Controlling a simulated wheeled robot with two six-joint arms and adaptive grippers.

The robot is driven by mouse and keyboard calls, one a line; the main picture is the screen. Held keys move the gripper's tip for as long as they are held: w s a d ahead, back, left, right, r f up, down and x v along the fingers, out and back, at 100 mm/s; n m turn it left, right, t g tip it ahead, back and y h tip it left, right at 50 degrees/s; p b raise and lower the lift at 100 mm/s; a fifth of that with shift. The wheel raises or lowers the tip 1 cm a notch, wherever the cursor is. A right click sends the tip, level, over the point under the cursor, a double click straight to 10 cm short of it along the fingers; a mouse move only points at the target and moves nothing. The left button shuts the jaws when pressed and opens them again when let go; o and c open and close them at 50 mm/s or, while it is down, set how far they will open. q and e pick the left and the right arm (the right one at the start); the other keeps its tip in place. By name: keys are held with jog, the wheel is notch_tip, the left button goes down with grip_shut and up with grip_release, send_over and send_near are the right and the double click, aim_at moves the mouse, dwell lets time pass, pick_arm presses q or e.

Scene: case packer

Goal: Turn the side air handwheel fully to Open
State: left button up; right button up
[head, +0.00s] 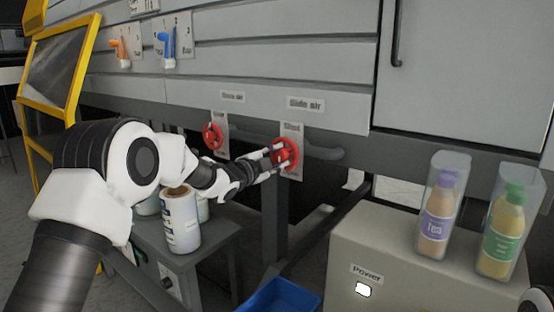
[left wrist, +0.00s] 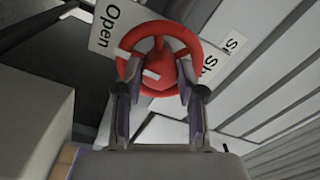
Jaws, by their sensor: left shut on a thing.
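The side air handwheel (head: 290,153) is red and sits on a white plate under the label "Side air" (head: 305,104). It also shows in the left wrist view (left wrist: 158,42), in front of a plate with the word "Open" (left wrist: 108,18). My left gripper (head: 279,156) reaches it from the left, with its fingers on either side of the wheel's lower part. In the left wrist view the left gripper (left wrist: 157,95) is shut on the wheel. The wheel's white mark lies near its lower left.
A second red handwheel (head: 213,136) is left of the side air one. White bottles (head: 181,220) stand on a grey stand below my arm. A beige box with a "Power" switch (head: 363,290) carries two bottles in clear cases (head: 438,205). A blue bin (head: 280,297) is below.

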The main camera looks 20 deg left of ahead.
pick_arm(q)
jog(key=shift+f, duration=0.1)
jog(key=o, duration=1.1)
jog(key=shift+o, duration=0.2)
jog(key=v, duration=1.2)
